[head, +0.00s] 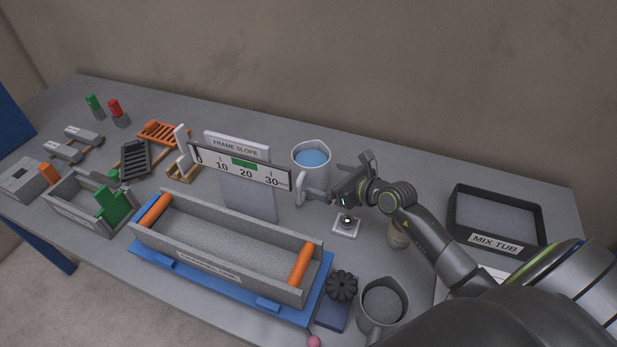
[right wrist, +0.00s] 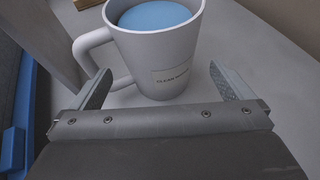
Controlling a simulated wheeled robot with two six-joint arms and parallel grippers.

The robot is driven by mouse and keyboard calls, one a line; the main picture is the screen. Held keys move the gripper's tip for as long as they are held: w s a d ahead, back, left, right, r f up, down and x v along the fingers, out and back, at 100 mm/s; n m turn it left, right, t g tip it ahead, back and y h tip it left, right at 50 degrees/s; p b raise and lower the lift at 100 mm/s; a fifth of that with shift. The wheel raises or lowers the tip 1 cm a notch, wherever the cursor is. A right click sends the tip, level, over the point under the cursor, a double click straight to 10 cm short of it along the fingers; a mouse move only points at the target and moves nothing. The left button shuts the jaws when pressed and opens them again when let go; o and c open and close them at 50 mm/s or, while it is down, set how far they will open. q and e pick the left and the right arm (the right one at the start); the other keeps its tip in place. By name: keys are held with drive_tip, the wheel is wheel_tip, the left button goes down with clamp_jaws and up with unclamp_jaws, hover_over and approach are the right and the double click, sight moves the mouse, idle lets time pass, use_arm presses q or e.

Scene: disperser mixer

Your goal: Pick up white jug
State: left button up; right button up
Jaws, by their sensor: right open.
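The white jug (head: 312,178) stands upright on the grey table, behind the long trough, with blue liquid inside and its handle toward the front left. In the right wrist view the jug (right wrist: 165,58) stands just ahead of my right gripper, and its label seems to read "CLEAN WATER". My right gripper (head: 338,182) is open and empty, just right of the jug. My left gripper is not in view.
A long grey trough (head: 220,254) with orange ends sits on a blue base in front. A slope scale (head: 240,166) stands left of the jug. A black mix tub (head: 495,222) is at right. A grey cup (head: 381,303) and a black knob (head: 342,285) are near the front.

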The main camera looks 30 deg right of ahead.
sight(313, 147)
drive_tip(key=shift+p+x, duration=0.35)
drive_tip(key=shift+x, duration=2.95)
drive_tip(key=c, duration=1.1)
wheel_tip(313, 147, up, 10)
drive_tip(key=shift+c, duration=0.2)
